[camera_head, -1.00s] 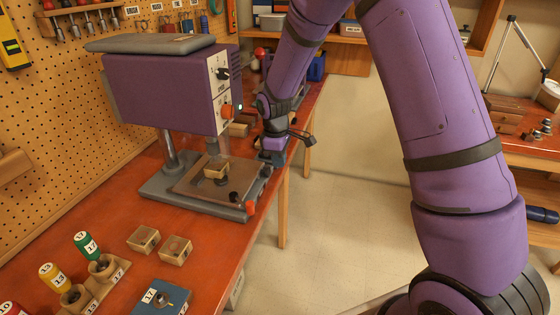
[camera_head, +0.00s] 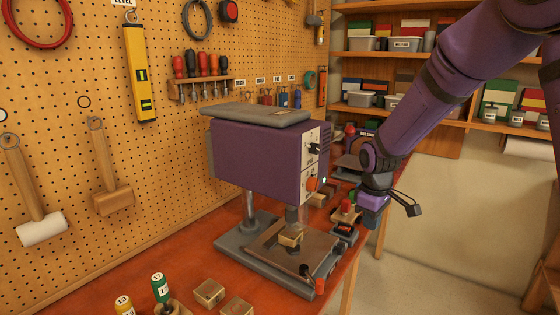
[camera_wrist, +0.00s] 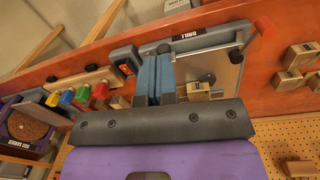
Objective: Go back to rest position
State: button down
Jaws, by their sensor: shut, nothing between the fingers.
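My gripper (camera_head: 370,212) is shut and empty. In the head view it hangs to the right of the purple drill press (camera_head: 258,158), above the area by the table's front edge. In the wrist view its blue fingers (camera_wrist: 156,76) lie together, with the drill base (camera_wrist: 187,38) behind them. Nothing is held between them. My purple arm comes in from the upper right.
A wooden block (camera_head: 290,238) sits on the drill's plate. A red-topped item (camera_head: 346,207) stands close beside my gripper. Small wooden blocks (camera_head: 209,292) and labelled bottles (camera_head: 160,287) are in front. Shelves (camera_head: 400,55) stand behind. Floor right of the table is clear.

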jog(key=s+d+r+m+t, duration=0.1)
jog(key=s+d+r+m, duration=0.1)
jog(key=s+r, duration=0.5)
jog(key=s+d+r+m+t, duration=0.1)
jog(key=s+d+r+m, duration=0.1)
jog(key=s+r, duration=0.5)
jog(key=s+d+r+m+t, duration=0.1)
jog(key=s+r+m, duration=0.1)
jog(key=s, duration=0.6)
jog(key=s+d+r+m+t, duration=0.1)
jog(key=s+r+m, duration=0.2)
jog(key=s, duration=0.4)
jog(key=shift+s+r+t+y, duration=0.3)
jog(key=shift+s+r, duration=0.1)
jog(key=shift+r, duration=0.25)
